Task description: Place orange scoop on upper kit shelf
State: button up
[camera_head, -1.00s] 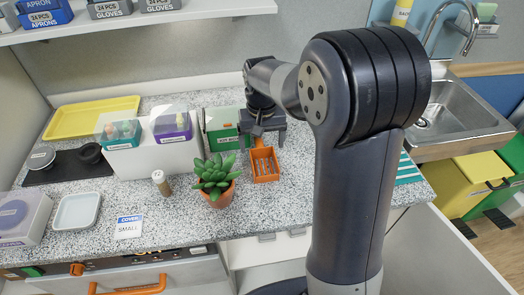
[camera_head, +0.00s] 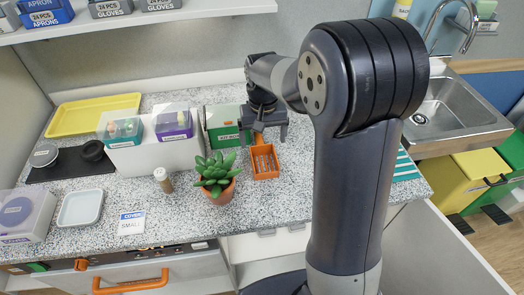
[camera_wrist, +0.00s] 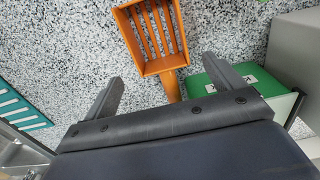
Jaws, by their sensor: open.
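The orange scoop (camera_head: 264,161) lies on the speckled counter behind and right of the potted plant. Its slotted tray faces the viewer and its handle points back under my gripper (camera_head: 264,130). In the wrist view the scoop (camera_wrist: 150,35) is ahead of my gripper (camera_wrist: 168,88), with its handle between the two spread fingers. My gripper is open and empty, with a gap on both sides of the handle. A white wall shelf (camera_head: 160,19) with boxes of aprons and gloves is at the upper left; I cannot tell whether it is the kit shelf.
A potted plant (camera_head: 217,178) stands close in front of the scoop. A green box (camera_head: 222,125) sits just left of my gripper. A white holder (camera_head: 150,156) with clear-lidded boxes, a small jar (camera_head: 163,180) and a yellow tray (camera_head: 93,115) are further left. A sink (camera_head: 455,110) is at right.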

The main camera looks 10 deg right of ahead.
aim_at(262, 158)
jog(key=shift+a+f+p, duration=0.15)
jog(key=shift+f+p, duration=0.3)
jog(key=shift+f, duration=2.45)
jog(key=c, duration=1.2)
jog(key=shift+o, duration=0.2)
jog(key=shift+r, duration=0.1)
